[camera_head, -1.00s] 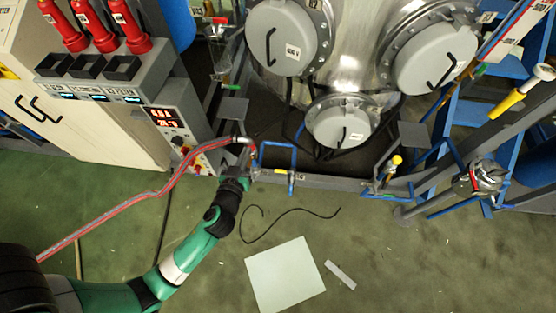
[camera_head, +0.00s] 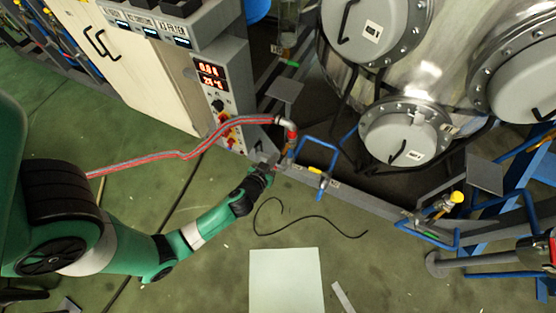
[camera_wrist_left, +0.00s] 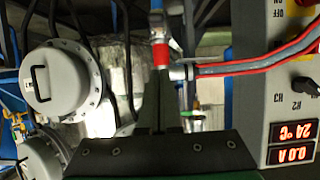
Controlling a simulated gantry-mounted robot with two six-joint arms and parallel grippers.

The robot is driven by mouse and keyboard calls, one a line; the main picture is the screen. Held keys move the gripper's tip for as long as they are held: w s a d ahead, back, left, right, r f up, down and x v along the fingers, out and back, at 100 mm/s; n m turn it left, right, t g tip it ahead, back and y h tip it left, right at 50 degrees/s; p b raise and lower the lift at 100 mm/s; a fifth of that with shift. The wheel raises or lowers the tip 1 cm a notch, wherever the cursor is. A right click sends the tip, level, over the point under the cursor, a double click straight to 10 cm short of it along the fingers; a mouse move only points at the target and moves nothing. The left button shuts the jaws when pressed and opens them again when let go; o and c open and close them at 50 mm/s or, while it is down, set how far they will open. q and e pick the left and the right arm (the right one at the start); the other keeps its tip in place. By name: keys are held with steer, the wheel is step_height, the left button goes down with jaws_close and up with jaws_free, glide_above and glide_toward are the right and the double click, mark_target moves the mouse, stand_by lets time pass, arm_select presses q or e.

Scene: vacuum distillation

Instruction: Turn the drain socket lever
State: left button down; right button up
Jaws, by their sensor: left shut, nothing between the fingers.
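The drain socket is at the end of a short metal elbow (camera_head: 285,122), where a red-striped clear hose (camera_head: 215,137) joins it. A small red part (camera_head: 292,135), which looks like its lever, sits just below the elbow. In the left wrist view the red part (camera_wrist_left: 160,55) stands upright under a blue piece, just beyond the fingertips. My left gripper (camera_head: 273,160) is just below and left of the red part in the head view. Its fingers (camera_wrist_left: 163,78) are shut and empty. I cannot tell whether they touch the red part. My right gripper is out of view.
A control cabinet (camera_head: 214,95) with red displays stands left of the socket. Blue pipes (camera_head: 320,155) and the steel vessel with round grey covers (camera_head: 398,133) are to the right. A black cable (camera_head: 300,228) and a pale sheet (camera_head: 286,280) lie on the open green floor.

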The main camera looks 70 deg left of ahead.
mark_target(283, 154)
arm_select(q)
steer(key=x, duration=0.4)
steer(key=shift+f+b, duration=0.1)
steer(key=shift+b, duration=0.3)
step_height(283, 154, down, 3)
steer(key=shift+s+d+b, duration=0.1)
steer(key=shift+b, duration=0.95)
steer(key=shift+s+d+f, duration=0.15)
steer(key=shift+s+f, duration=0.1)
steer(key=shift+f, duration=0.2)
steer(key=shift+w, duration=0.1)
steer(key=shift+b, duration=0.35)
